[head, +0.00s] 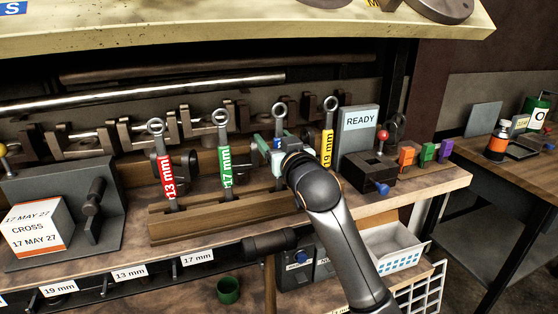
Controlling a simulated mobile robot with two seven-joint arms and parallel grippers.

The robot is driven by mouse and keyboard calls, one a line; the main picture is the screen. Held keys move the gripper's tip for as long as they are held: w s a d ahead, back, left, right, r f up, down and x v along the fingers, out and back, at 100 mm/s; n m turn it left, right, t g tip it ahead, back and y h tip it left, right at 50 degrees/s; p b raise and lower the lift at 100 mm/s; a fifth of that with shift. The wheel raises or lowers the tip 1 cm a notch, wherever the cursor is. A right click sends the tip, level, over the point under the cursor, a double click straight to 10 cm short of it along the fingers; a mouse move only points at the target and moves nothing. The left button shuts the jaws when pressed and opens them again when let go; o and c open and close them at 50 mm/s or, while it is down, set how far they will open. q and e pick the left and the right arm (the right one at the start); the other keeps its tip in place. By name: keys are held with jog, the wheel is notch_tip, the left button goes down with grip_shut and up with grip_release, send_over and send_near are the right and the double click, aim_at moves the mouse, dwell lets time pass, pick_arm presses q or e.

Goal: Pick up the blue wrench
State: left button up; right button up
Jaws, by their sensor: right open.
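The blue wrench (279,111) stands upright in the wooden rack (215,223), between the green 17 mm wrench (224,160) and the yellow 19 mm wrench (328,147). Its metal ring end shows above my right gripper, with a small bit of blue below it. The rest of it is hidden by the gripper and arm. My right gripper (267,152) is open, with its pale fingers in front of or beside the blue wrench. I cannot tell whether they touch it. A red 13 mm wrench (165,172) stands further left. My left gripper is not in view.
A grey READY sign (359,125) and a dark box (368,170) stand right of the rack. Red, orange, green and purple pieces sit beyond. A calendar cube (38,232) is at left. Metal shafts lie behind the wrenches, under an overhanging shelf (240,38).

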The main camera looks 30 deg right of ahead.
jog(key=shift+c, duration=0.2)
grip_shut()
dwell(0.3)
